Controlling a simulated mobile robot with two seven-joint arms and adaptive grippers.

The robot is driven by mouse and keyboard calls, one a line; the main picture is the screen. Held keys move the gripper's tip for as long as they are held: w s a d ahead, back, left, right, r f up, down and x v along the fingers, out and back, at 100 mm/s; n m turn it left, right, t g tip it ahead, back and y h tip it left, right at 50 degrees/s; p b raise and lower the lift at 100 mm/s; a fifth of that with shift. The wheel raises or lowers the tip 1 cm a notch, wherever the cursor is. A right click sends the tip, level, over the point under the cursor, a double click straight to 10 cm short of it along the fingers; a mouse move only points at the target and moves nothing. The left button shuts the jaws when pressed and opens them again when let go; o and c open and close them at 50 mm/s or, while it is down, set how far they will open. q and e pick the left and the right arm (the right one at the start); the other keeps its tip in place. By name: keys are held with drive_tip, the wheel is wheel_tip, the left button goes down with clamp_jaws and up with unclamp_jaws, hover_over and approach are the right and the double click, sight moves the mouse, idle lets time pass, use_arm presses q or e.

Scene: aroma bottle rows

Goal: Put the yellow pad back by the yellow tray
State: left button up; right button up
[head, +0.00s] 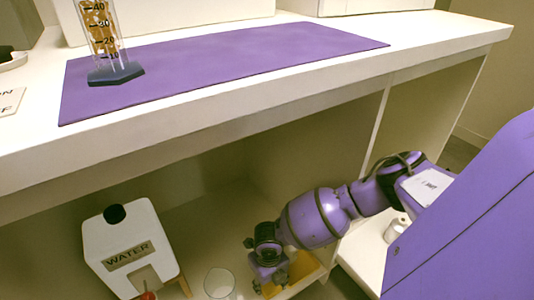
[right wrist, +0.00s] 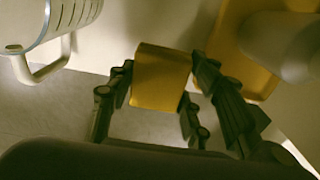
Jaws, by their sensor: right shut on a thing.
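My right gripper (head: 268,268) reaches low under the counter in the head view. Its fingers also show in the right wrist view (right wrist: 160,95), shut on the yellow pad (right wrist: 160,78), a small block-like piece gripped at its sides. In the head view, the pad is hard to tell apart below the gripper. The yellow tray (head: 308,268) lies on the lower shelf just right of the gripper. It also shows in the right wrist view (right wrist: 232,50), right of the pad and partly covered by a grey rounded shape. My left gripper is out of view.
A white water dispenser (head: 120,245) and a clear glass (head: 219,283) stand left of the gripper. A pale handled vessel (right wrist: 60,30) is at upper left in the wrist view. Above is the counter with a purple mat (head: 230,62) and a graduated cylinder (head: 105,40).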

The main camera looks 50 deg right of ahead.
sight(268, 289)
wheel_tip(268, 289, down, 4)
drive_tip(key=shift+f+b, duration=0.15)
drive_tip(key=shift+b, duration=0.85)
drive_tip(key=shift+f, duration=0.1)
drive_tip(key=shift+f+b, duration=0.3)
drive_tip(key=shift+f, duration=0.1)
drive_tip(key=o, duration=0.9)
drive_tip(key=shift+r, duration=0.1)
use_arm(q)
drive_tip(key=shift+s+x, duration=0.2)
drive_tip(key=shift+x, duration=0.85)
use_arm(e)
drive_tip(key=shift+o, duration=1)
drive_tip(key=shift+r, duration=0.1)
